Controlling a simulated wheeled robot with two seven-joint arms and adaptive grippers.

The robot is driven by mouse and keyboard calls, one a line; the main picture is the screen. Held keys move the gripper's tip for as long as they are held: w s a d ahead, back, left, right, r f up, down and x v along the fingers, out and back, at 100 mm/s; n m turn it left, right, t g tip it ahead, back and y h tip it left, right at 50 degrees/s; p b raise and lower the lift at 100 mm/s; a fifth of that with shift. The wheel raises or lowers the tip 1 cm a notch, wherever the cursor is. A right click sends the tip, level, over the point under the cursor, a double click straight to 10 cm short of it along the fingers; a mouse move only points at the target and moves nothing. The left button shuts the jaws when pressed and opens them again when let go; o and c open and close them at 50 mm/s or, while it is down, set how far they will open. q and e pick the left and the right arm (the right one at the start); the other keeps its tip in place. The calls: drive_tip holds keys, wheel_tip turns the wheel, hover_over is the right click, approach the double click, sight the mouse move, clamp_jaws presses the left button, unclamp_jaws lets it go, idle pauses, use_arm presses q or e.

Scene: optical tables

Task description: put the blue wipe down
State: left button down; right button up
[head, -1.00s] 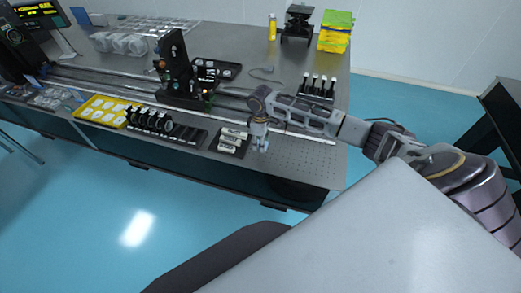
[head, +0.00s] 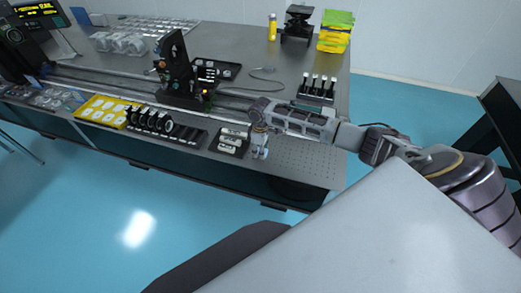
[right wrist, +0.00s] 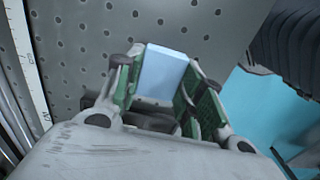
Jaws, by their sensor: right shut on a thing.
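The blue wipe (right wrist: 162,72) is a pale blue block shape in the right wrist view, held between the two green-padded fingers of my right gripper (right wrist: 160,88). The gripper is shut on it. Behind it is the grey perforated top of the optical table (head: 305,150). In the head view my right gripper (head: 260,150) points down near the table's front edge, just right of a small dark tray. The wipe is too small to make out clearly there. I cannot tell whether the wipe touches the table. My left gripper is not in view.
The dark tray (head: 229,150) holds several white cylinders. A yellow tray (head: 103,111) and a rack of black-rimmed optics (head: 150,120) stand to its left. Perforated table is free to the gripper's right.

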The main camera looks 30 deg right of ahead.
drive_tip(key=shift+f, duration=0.1)
drive_tip(key=o, duration=1)
drive_tip(key=shift+r+b, duration=0.35)
drive_tip(key=shift+r, duration=5.75)
